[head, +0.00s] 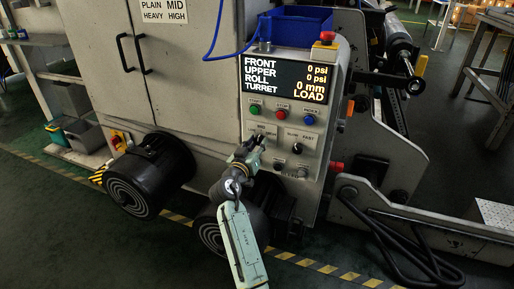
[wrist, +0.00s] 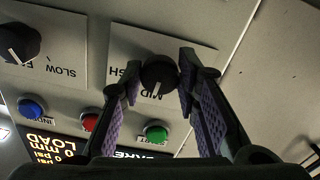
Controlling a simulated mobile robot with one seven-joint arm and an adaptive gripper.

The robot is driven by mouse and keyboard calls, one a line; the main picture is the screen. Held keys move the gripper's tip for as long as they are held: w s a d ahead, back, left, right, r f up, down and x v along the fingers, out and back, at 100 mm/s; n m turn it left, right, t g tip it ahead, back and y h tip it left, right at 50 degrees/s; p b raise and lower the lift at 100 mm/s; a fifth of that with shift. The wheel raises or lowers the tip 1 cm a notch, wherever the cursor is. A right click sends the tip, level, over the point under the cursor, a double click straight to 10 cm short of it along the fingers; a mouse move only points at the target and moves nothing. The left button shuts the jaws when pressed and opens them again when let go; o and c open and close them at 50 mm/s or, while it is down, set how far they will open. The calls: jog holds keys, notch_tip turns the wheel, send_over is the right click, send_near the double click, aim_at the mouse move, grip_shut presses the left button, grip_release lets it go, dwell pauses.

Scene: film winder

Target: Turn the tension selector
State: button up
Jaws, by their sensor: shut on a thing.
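The tension selector (wrist: 158,73) is a round black knob with a white pointer line, on a pale plate marked MID and a partly covered word ending in "GH". In the wrist view, which is upside down, the pointer faces the MID label. My gripper (wrist: 160,70) has one finger on each side of the knob, closed on it. In the head view my gripper (head: 256,142) reaches the left middle of the control panel (head: 318,170) and hides the knob.
A second black knob marked SLOW and FAST (head: 297,148) sits to the right. Green (head: 255,109), red (head: 281,112) and blue (head: 310,113) buttons are above. The display (head: 290,79) shows LOAD. A sign (head: 164,10) reads PLAIN MID, HEAVY HIGH. Black rollers (head: 150,175) stand lower left.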

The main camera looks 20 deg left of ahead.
jog(key=m+b, duration=0.1)
jog(key=b, duration=0.1)
jog(key=m+b, duration=0.1)
jog(key=b, duration=0.1)
jog(key=shift+f, duration=0.4)
jog(key=m+b, duration=0.3)
jog(key=b, duration=0.1)
jog(key=shift+a, duration=0.1)
jog(key=m+b, duration=0.3)
jog(key=b, duration=0.1)
jog(key=shift+r+b, duration=0.15)
jog(key=shift+b, duration=0.25)
jog(key=shift+r+m+b, duration=0.25)
jog(key=shift+m+b, duration=1.1)
jog(key=shift+m, duration=0.25)
jog(key=o, duration=1.2)
jog(key=s, duration=1.2)
jog(key=shift+a, duration=0.2)
